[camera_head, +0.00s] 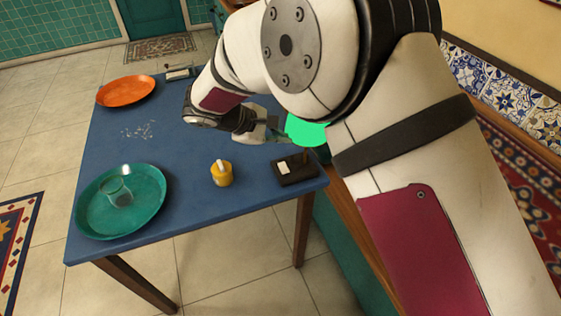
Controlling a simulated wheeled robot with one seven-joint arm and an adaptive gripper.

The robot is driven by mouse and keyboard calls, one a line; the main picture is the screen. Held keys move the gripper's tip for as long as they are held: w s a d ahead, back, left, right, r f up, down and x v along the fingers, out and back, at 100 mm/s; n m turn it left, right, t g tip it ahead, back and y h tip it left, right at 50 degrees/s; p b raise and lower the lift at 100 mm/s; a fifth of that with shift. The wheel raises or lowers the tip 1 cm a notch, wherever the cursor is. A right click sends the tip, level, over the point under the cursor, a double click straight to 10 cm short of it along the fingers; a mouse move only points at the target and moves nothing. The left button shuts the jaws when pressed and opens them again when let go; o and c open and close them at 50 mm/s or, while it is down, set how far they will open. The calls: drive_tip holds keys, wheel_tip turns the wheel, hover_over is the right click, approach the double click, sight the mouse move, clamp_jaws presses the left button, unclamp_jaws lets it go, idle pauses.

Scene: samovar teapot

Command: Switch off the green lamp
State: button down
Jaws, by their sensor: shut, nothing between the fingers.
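The green lamp (307,129) shows as a bright, glowing green shade near the right edge of the blue table. My arm hides part of it. A dark base (296,172) with a white rocker or plate (283,168) on top lies below the shade at the table's right corner. My gripper (279,136) is shut and empty. It points right, just left of the shade and above and behind the dark base in the picture. I cannot tell whether it touches the lamp.
The blue table (180,120) holds a teal tray (152,214) with a clear glass (118,192), a yellow pot (221,175), an orange plate (126,91) and white crumbs (138,131). The table's middle is mostly clear.

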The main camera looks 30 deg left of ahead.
sight(284, 167)
drive_tip(key=shift+w+d+f, duration=0.35)
drive_tip(key=shift+w+d, duration=0.35)
drive_tip(key=shift+d, duration=0.05)
drive_tip(key=f+b, duration=0.1)
drive_tip(key=f, duration=0.1)
drive_tip(key=w+f+b, duration=0.1)
drive_tip(key=f, duration=0.1)
drive_tip(key=shift+a, duration=0.1)
drive_tip(key=f+b, duration=0.1)
drive_tip(key=f, duration=0.1)
drive_tip(key=a+f+b, duration=0.1)
drive_tip(key=f, duration=0.1)
drive_tip(key=shift+s+f, duration=0.15)
drive_tip(key=shift+s+f+b, duration=0.1)
drive_tip(key=shift+b, duration=0.25)
idle(0.5)
drive_tip(key=shift+f+b, duration=0.4)
